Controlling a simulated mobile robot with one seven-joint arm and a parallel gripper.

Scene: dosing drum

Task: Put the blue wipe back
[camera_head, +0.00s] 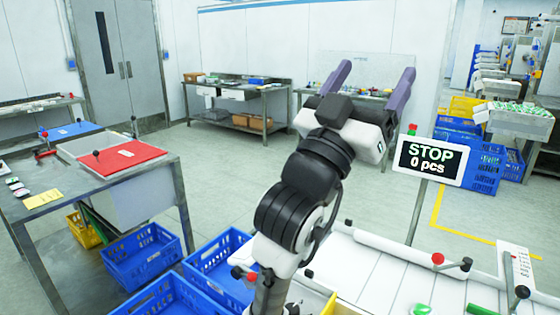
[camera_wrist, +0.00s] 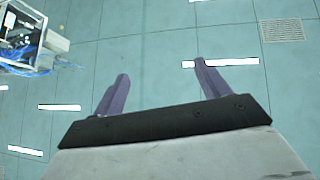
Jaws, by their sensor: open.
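My gripper (camera_head: 372,80) is raised, with its two purple fingers spread wide apart and pointing up. In the wrist view my gripper (camera_wrist: 161,72) is empty, with only the ceiling beyond it. I cannot make out a blue wipe for certain in either view. A flat blue panel (camera_head: 72,131) lies on the left metal table (camera_head: 64,209), behind a red panel (camera_head: 128,158); it looks more like a lid than a cloth. A small blue item (camera_head: 256,81) on the back bench is too small to tell. My gripper is apart from all of these.
Blue crates (camera_head: 143,254) stand on the floor beside the left table. A white conveyor (camera_head: 380,270) lies at the front right, with a sign (camera_head: 430,160) reading "STOP 0 pcs". More crates (camera_head: 484,170) are stacked at right. The middle floor is clear.

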